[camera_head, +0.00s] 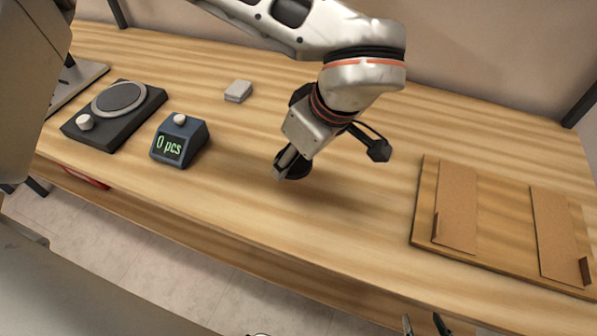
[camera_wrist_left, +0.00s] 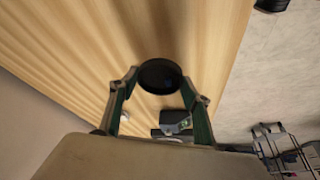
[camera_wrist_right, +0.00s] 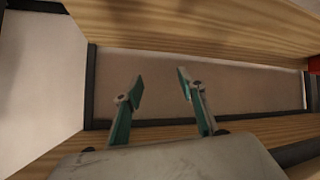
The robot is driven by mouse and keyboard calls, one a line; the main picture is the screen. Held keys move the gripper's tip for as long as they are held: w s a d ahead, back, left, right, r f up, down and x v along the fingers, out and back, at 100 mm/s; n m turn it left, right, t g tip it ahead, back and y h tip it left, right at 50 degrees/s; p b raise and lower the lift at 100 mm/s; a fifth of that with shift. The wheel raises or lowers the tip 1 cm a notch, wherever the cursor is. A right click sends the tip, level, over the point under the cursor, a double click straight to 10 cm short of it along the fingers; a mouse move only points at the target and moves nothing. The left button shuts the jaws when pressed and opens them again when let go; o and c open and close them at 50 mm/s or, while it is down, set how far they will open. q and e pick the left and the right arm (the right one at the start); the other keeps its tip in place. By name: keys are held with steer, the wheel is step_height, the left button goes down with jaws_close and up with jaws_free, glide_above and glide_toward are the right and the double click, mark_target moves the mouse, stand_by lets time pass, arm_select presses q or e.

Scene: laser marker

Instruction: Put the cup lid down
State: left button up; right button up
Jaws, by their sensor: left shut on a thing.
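The cup lid (camera_head: 294,169) is a round black disc low over the middle of the wooden table, left of the board. It also shows in the left wrist view (camera_wrist_left: 160,76), between the two fingertips. My left gripper (camera_head: 285,166) points down and is shut on the lid; its wrist hides part of the table behind. I cannot tell whether the lid touches the table. My right gripper (camera_head: 424,325) shows only its fingertips at the bottom edge. In the right wrist view its fingers (camera_wrist_right: 160,86) are apart with nothing between them.
A counter display (camera_head: 180,141) reading "0 pcs" stands left of the lid. Further left is a black device with a round plate (camera_head: 118,97). A small grey block (camera_head: 238,91) lies behind. A wooden board (camera_head: 505,222) with two brown panels lies at the right. The table front between is clear.

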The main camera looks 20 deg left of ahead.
mark_target(300, 169)
arm_select(q)
steer(key=shift+f, duration=0.55)
step_height(300, 169, down, 4)
steer(key=shift+f+b, duration=0.1)
steer(key=shift+b, duration=0.45)
steer(key=o, duration=0.9)
arm_select(e)
steer(key=shift+a, duration=0.25)
steer(key=shift+f, duration=0.15)
